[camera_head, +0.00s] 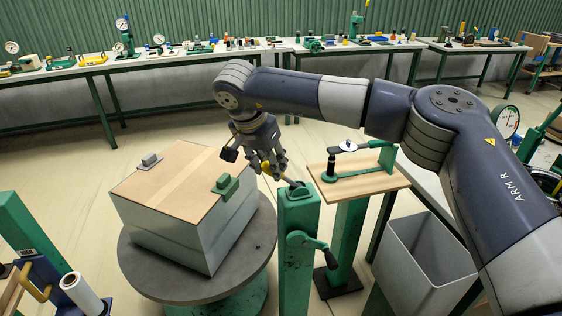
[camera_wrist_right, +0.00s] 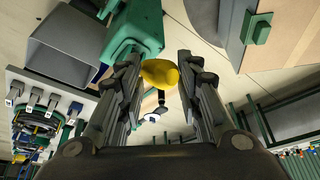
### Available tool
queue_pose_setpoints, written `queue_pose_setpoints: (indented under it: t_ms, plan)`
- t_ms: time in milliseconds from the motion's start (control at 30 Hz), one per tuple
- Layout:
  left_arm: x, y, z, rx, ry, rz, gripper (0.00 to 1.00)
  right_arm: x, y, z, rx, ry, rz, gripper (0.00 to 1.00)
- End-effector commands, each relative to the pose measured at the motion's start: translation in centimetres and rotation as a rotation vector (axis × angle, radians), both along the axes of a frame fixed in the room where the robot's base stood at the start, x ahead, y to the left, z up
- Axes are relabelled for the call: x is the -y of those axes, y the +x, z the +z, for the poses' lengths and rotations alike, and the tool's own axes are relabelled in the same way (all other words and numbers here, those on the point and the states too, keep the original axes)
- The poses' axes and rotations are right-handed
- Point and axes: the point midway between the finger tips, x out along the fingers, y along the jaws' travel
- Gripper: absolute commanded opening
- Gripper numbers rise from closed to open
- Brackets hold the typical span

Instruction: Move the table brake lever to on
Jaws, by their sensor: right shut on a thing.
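A green post (camera_head: 298,240) stands beside the round turntable table (camera_head: 190,285). A lever with a yellow grip (camera_head: 266,171) sticks out from the top of the post toward the turntable. My right gripper (camera_head: 270,166) comes down from above and is shut on this yellow grip. In the right wrist view, the yellow grip (camera_wrist_right: 160,73) sits between the two fingers (camera_wrist_right: 160,88), close to the green post (camera_wrist_right: 138,30). Any on or off marking cannot be made out. My left gripper is not in view.
A large box (camera_head: 160,235) with a wooden top and clamps sits on the turntable, left of the gripper. A green stand with a wooden board (camera_head: 365,183) is just right of the post. A grey open bin (camera_head: 400,262) stands further right. Long workbenches (camera_head: 190,58) line the back.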

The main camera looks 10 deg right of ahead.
Motion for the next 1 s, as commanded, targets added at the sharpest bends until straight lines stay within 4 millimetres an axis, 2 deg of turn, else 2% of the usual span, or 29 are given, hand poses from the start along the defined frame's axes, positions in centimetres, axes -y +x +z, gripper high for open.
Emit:
queue_pose_setpoints:
  t_ms: [33, 200, 600, 867, 900, 933, 1000]
  plan:
    - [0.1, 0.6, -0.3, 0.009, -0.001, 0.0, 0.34, -0.9, -0.2, -0.8, -0.006, 0.013, 0.008, 0.0]
    - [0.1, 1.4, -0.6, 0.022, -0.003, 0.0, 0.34, -1.4, -0.2, -1.5, -0.008, 0.011, 0.007, 0.0]
    - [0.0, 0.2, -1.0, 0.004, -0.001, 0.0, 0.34, -1.8, -0.4, -2.2, -0.011, 0.007, 0.012, 0.0]
    - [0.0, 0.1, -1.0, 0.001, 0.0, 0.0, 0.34, -1.8, -0.4, -2.3, -0.012, 0.004, 0.013, 0.0]
    - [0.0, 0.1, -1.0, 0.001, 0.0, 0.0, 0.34, -1.8, -0.4, -2.3, -0.012, 0.004, 0.013, 0.39]
    - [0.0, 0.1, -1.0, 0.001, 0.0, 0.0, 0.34, -1.8, -0.4, -2.3, -0.011, 0.004, 0.013, 0.43]
    - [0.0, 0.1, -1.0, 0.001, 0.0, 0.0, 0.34, -1.8, -0.3, -2.3, -0.011, 0.005, 0.012, 0.43]
